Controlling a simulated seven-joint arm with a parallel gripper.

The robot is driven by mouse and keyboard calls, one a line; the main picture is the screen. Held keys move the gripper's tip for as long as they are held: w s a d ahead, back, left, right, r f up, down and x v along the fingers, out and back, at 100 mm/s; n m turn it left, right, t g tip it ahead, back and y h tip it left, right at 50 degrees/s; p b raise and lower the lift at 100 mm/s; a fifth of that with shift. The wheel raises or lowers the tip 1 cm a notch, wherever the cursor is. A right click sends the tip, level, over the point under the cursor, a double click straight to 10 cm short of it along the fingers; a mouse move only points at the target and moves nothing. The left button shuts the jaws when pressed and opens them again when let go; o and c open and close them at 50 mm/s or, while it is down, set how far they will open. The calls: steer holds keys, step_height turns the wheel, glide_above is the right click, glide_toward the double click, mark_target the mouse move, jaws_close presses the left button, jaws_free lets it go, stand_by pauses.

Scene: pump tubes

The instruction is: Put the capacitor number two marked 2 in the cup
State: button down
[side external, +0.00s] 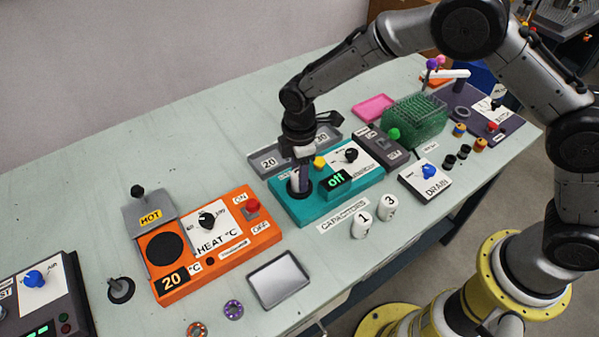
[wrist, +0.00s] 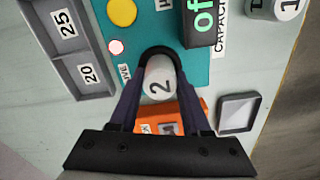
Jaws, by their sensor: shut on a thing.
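The white capacitor marked 2 (wrist: 158,82) is between the fingers of my gripper (side external: 299,181), which is shut on it. In the side view the capacitor is mostly hidden by the fingers. The black round cup (side external: 291,190) is at the left end of the teal device (side external: 302,212). In the wrist view the cup's dark rim (wrist: 157,50) curves around the capacitor's far side. My gripper points down at the cup; how deep the capacitor sits in it cannot be told. The capacitors marked 1 (side external: 361,225) and 3 (side external: 387,208) stand upright on the table.
The teal device has a green "off" display (side external: 336,182) and a black knob (side external: 351,155) right of the cup. A grey tray marked 20 (side external: 268,162) lies behind. The orange heater (side external: 220,250) and an empty metal tray (side external: 279,279) are left and in front.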

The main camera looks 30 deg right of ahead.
steer(key=shift+c, duration=1.8)
jaws_free()
steer(key=shift+f, duration=0.1)
step_height(320, 180, up, 12)
steer(key=s+d+r+m+t, duration=0.1)
steer(key=s+d+r+m, duration=0.25)
steer(key=d+r, duration=0.35)
steer(key=s+d+r+m+t, duration=0.2)
steer(key=s+d+r+m, duration=0.2)
steer(key=s+d+r, duration=0.4)
steer(key=s+d+f+m+t, duration=0.1)
steer(key=s+d+m, duration=0.1)
steer(key=s, duration=0.6)
steer(key=s+d+f+m+t, duration=0.1)
steer(key=s+d+m, duration=0.2)
steer(key=s+m, duration=0.2)
steer(key=s, duration=0.3)
steer(key=shift+f+t, duration=0.3)
steer(key=shift+f, duration=0.1)
steer(key=shift+m, duration=0.25)
